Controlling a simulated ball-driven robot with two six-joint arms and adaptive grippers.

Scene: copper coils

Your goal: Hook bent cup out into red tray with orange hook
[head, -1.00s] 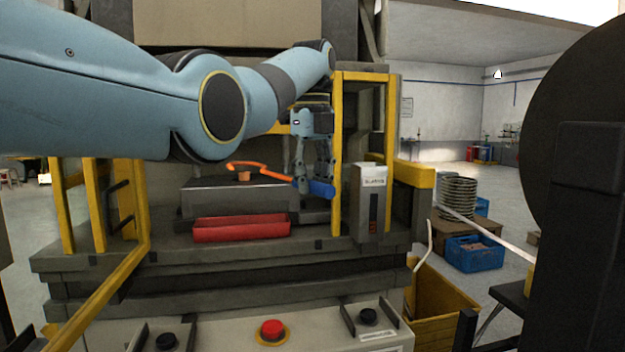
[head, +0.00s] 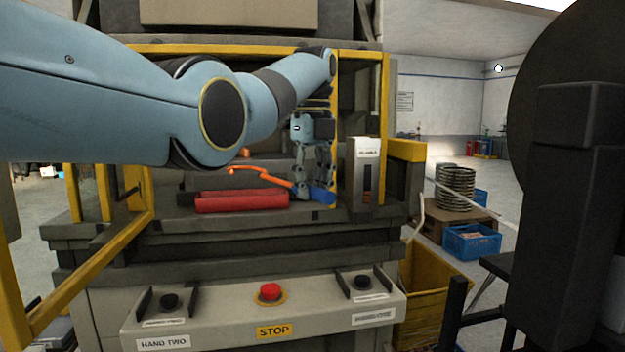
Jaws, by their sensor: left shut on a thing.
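The orange hook (head: 262,175) has a blue handle (head: 322,195). My left gripper (head: 311,189) is shut on the hook near the handle, inside the press opening. The hook reaches left, and its curved tip shows just below the small copper-coloured cup (head: 245,153) in the head view. The cup is partly hidden by my left arm; whether it touches the hook, or how it is bent, I cannot tell. The red tray (head: 242,203) lies in front of the die block, below the hook, and looks empty from here. My right gripper is not in view.
Yellow guard posts (head: 384,100) and a grey switch box (head: 366,170) stand right of the opening. A yellow bar (head: 95,280) crosses the front left. The control panel with a red stop button (head: 270,292) is in front. A coil (head: 456,187) and blue crate (head: 471,242) stand right.

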